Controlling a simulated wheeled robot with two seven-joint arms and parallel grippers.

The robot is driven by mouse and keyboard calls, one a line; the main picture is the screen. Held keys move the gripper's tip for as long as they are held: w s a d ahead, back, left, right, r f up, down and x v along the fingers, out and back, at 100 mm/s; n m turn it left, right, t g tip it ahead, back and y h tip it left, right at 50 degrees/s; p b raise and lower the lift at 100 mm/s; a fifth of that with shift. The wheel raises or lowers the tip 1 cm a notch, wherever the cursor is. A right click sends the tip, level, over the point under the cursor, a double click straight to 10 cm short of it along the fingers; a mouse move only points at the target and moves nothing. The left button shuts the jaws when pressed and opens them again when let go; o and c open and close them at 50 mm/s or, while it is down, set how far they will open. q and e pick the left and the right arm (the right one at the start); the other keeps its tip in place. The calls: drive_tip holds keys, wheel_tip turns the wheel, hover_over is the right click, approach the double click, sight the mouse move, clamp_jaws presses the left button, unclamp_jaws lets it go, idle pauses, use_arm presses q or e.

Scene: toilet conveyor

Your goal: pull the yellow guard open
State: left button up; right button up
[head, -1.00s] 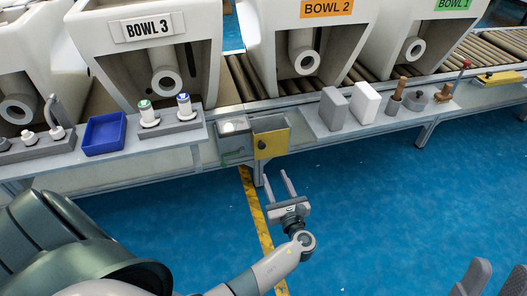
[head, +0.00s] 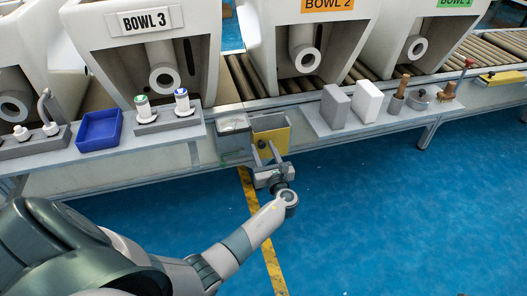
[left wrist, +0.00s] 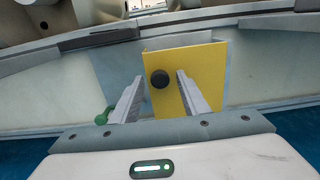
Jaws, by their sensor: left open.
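The yellow guard (head: 271,141) is a flat panel on the front of a small box at the conveyor's edge, below the gap between BOWL 3 and BOWL 2. In the left wrist view the guard (left wrist: 205,75) has a round black knob (left wrist: 160,79) near its left edge. My left gripper (head: 265,148) is open in front of the guard. In the left wrist view its two fingers (left wrist: 155,95) point at the panel, with the knob between their tips. I cannot tell whether they touch the panel. My right gripper is out of view.
A gauge box (head: 232,124) sits left of the guard. A green part (left wrist: 105,115) shows low beside the left finger. The blue floor in front is open.

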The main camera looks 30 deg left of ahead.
use_arm(q)
drive_tip(key=shift+a, duration=0.1)
clamp_jaws()
drive_tip(key=shift+d, duration=0.2)
